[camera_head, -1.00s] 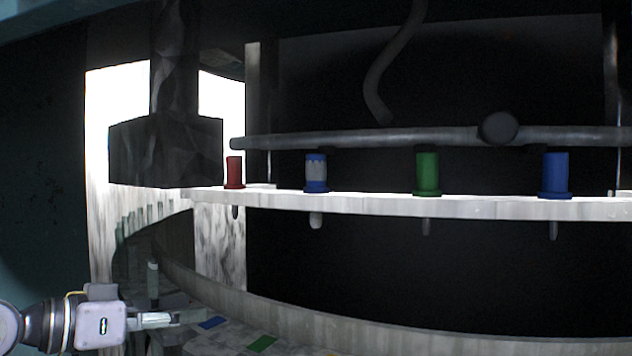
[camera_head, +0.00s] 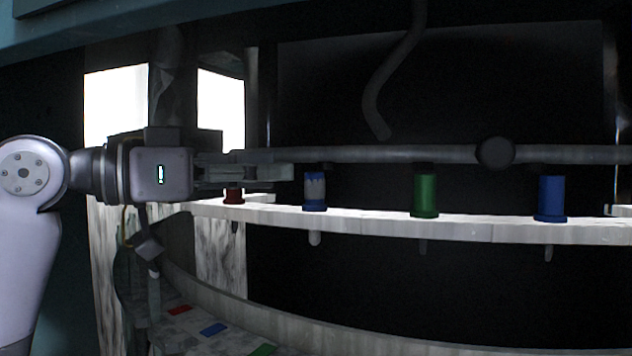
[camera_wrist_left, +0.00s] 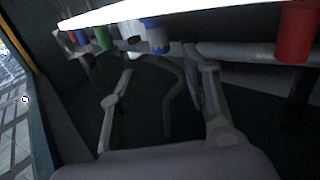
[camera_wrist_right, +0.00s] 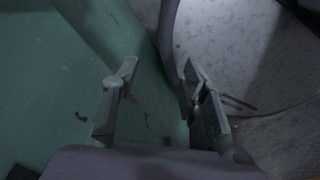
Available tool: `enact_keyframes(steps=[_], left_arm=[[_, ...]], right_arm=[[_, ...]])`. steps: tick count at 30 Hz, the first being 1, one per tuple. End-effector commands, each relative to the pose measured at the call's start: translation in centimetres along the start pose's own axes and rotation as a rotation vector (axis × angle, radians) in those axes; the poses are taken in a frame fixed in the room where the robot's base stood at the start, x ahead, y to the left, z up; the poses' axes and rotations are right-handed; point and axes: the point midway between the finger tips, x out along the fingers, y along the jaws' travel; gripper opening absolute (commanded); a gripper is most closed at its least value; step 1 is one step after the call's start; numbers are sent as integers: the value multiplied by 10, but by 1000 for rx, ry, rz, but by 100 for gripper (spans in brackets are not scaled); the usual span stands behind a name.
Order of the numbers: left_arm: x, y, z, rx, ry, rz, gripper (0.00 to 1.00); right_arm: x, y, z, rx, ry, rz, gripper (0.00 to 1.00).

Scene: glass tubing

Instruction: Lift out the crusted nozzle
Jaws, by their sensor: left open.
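The crusted nozzle (camera_head: 315,190) is blue with a pale grey crust and stands upright in the white rail, its tip showing below. My left gripper (camera_head: 284,168) reaches in from the left at the height of the nozzle tops. It is open and empty, its fingertips just left of the crusted nozzle and apart from it. It partly hides the red nozzle (camera_head: 234,197). In the left wrist view the crusted nozzle (camera_wrist_left: 157,36) appears between and beyond the open fingers (camera_wrist_left: 166,76). My right gripper (camera_wrist_right: 160,72) shows only in its own wrist view, open and empty.
A green nozzle (camera_head: 425,195) and a blue nozzle (camera_head: 552,197) stand farther right in the white rail (camera_head: 380,223). A grey pipe (camera_head: 420,154) runs behind the nozzle tops, with a curved tube (camera_head: 385,85) above. Coloured patches (camera_head: 213,329) lie on the lower surface.

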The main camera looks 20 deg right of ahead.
Motion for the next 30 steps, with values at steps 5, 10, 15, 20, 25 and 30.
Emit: enact_keyframes(steps=[5, 10, 15, 20, 25, 30], left_arm=[[21, 0, -1, -2, 0, 1, 44], [28, -1, 0, -1, -1, -1, 44], [49, -1, 3, -3, -2, 1, 44], [72, -1, 6, -2, -1, 1, 44], [77, -2, 9, 0, 0, -1, 44], [76, -2, 9, 0, 0, -1, 38]], right_arm=[[-10, 0, 1, 0, -2, 0, 40], [-13, 0, 0, 0, -2, 0, 40], [-28, 0, -1, 1, -2, -1, 40], [-39, -1, -2, 2, -1, -2, 40], [-38, -2, -3, 3, -1, -3, 40], [-38, -2, -3, 3, -1, -3, 40]])
